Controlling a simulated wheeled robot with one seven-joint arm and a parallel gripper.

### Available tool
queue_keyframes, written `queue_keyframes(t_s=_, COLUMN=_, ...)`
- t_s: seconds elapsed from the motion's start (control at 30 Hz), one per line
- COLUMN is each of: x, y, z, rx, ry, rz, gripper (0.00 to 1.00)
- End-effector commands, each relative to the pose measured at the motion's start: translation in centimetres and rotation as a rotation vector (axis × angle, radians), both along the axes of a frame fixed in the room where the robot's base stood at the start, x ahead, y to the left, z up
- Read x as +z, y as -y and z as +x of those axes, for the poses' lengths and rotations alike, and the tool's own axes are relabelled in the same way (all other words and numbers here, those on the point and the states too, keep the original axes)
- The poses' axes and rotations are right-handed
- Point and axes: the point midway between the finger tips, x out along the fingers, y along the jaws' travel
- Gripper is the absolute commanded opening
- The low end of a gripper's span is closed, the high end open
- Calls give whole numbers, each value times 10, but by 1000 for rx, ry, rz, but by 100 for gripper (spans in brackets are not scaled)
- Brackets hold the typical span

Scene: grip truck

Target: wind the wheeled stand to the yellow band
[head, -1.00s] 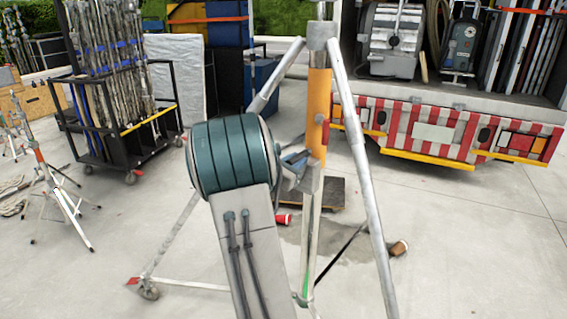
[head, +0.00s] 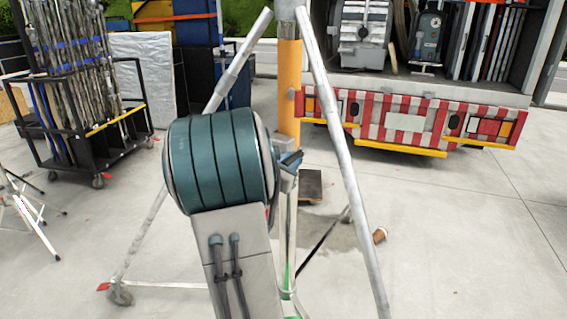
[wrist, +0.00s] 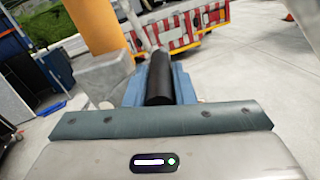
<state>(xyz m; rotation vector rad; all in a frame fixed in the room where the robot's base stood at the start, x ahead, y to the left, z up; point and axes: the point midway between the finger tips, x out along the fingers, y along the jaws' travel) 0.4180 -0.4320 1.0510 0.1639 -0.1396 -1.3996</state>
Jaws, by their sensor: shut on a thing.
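The wheeled stand has an orange-yellow column (head: 289,75), long silver legs and a caster (head: 120,294) at lower left. It stands upright in front of me, partly hidden by my arm. I cannot make out a separate yellow band on the column. My gripper (head: 290,160) is beside the column, partly hidden behind my wrist. In the wrist view its blue fingers are shut on a black crank handle (wrist: 159,76), with the column close behind on the left. A grey housing (wrist: 100,78) also shows there, left of the handle.
A truck tail (head: 420,125) with red-white stripes is behind on the right. A cart (head: 70,110) of poles stands at left. A cup (head: 380,234) lies by the right leg. Open concrete lies at right.

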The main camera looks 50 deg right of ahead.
Motion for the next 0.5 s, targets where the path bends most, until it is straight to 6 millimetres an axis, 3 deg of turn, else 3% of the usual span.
queue_keyframes(t_s=0.03, x=-10, y=2, z=-6, rx=-8, ry=-1, rz=2, gripper=6)
queue_keyframes(t_s=0.23, x=-16, y=2, z=-9, rx=-9, ry=0, rz=3, gripper=6)
queue_keyframes(t_s=0.5, x=-54, y=3, z=-15, rx=-7, ry=-2, rz=3, gripper=6)
